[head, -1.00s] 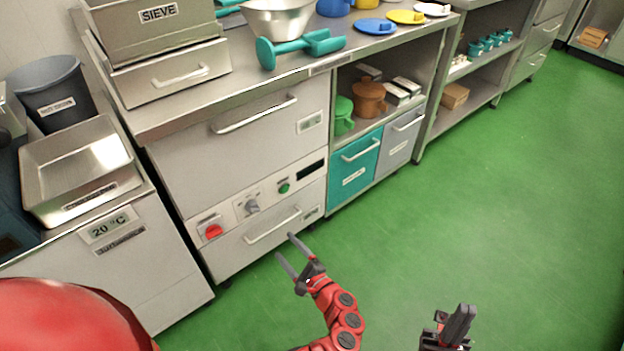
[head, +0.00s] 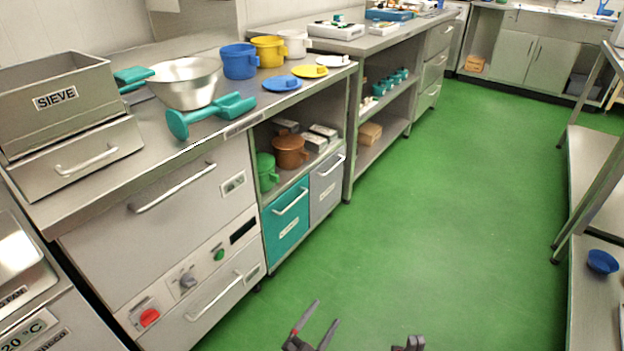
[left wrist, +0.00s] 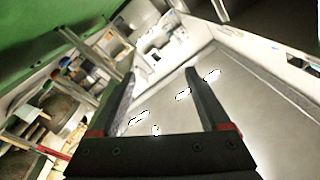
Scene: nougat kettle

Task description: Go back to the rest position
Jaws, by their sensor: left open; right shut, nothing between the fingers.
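My left gripper (head: 318,328) is low at the bottom edge of the head view, above the green floor. Its two fingers are apart with nothing between them. In the left wrist view its fingers (left wrist: 160,95) also stand apart and empty, with a tilted, blurred room behind them. My right gripper (head: 408,344) just shows at the bottom edge, right of the left one, small and partly cut off. It is shut and holds nothing that I can see. Neither gripper touches the counter or any object.
A steel counter (head: 130,165) on the left carries a sieve box (head: 90,105), a steel bowl (head: 185,88), a teal scoop (head: 210,112) and coloured jugs. A shelf rack (head: 590,180) with a blue bowl (head: 602,262) stands at right. The green floor (head: 430,200) between is clear.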

